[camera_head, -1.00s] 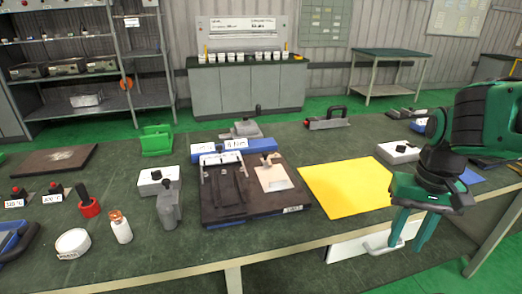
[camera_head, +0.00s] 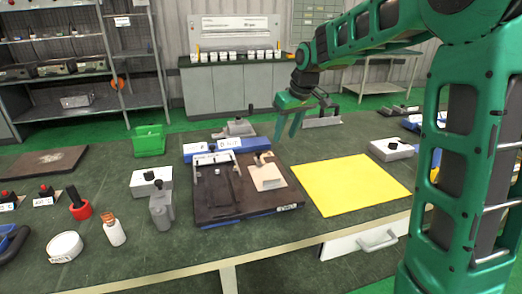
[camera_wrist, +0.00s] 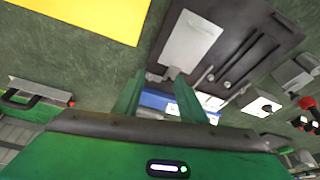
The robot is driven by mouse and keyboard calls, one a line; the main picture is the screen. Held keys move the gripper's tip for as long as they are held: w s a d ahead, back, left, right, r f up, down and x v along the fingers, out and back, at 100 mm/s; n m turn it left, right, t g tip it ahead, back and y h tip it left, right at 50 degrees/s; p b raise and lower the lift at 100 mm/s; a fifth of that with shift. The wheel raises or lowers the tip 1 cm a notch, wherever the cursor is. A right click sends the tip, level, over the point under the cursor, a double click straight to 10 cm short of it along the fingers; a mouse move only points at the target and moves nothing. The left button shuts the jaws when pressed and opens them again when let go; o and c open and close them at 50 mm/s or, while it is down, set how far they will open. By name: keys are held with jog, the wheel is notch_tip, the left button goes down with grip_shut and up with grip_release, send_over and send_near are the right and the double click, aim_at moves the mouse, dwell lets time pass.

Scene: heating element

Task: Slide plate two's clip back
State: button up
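The dark fixture board (camera_head: 225,208) lies on the green bench. A pale plate (camera_head: 268,182) sits on its right half, with a small metal clip (camera_head: 263,158) at the plate's far edge. A silver bar-like clip (camera_head: 213,159) crosses the far end of the board's dark left half. I cannot read which plate is marked two. My gripper (camera_head: 288,125) is open and empty, raised behind and right of the board. The wrist view shows the pale plate (camera_wrist: 190,42) beyond the two spread fingers (camera_wrist: 157,98), with a clip tab (camera_wrist: 172,73) at its edge.
A blue labelled block (camera_head: 222,148) lies behind the board. A yellow sheet (camera_head: 350,184) lies flat to its right. A grey upright tool (camera_head: 161,207) and white box (camera_head: 150,184) stand to its left. A drawer (camera_head: 350,243) shows under the front edge.

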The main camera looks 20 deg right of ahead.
jog(key=n, duration=0.2)
send_near(259, 151)
notch_tip(259, 151, up, 2)
jog(key=s, duration=0.1)
jog(key=shift+y, duration=0.3)
jog(key=x, duration=1)
jog(key=shift+w+d+f, duration=0.2)
jog(key=shift+d, duration=0.1)
